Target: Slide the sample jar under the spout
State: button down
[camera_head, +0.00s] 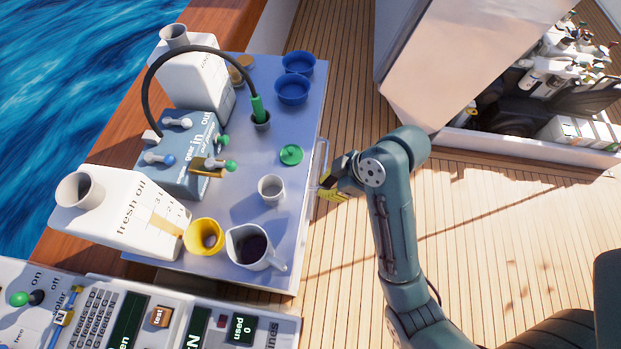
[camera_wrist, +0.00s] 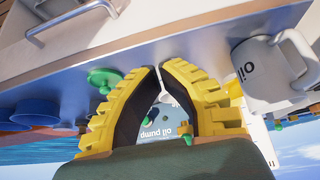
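A small open white cup (camera_head: 271,189), which looks like the sample jar, stands upright near the right edge of the blue tabletop (camera_head: 225,220). My gripper (camera_head: 325,186) is just off the table's right edge, apart from the cup. In the wrist view its yellow fingertips (camera_wrist: 160,68) nearly meet with nothing between them.
A handled jug (camera_head: 252,248) and yellow cup (camera_head: 204,237) stand near the front. A green lid (camera_head: 291,155) lies behind the white cup. Blue bowls (camera_head: 293,89) stand behind. A rail (camera_head: 319,165) lines the table's side.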

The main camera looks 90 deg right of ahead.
aim_at(287, 196)
jog(key=b+x, duration=0.5)
jog(key=x, duration=0.4)
jog(key=shift+f+b, duration=0.3)
jog(key=shift+b, duration=0.1)
jog(key=w, duration=0.3)
jog(key=shift+d+r+b, duration=0.25)
jog(key=shift+r+b, duration=0.05)
jog(key=shift+b, duration=0.1)
jog(key=shift+w+r, duration=0.1)
jog(key=shift+w, duration=0.35)
jog(key=shift+d+r, duration=0.1)
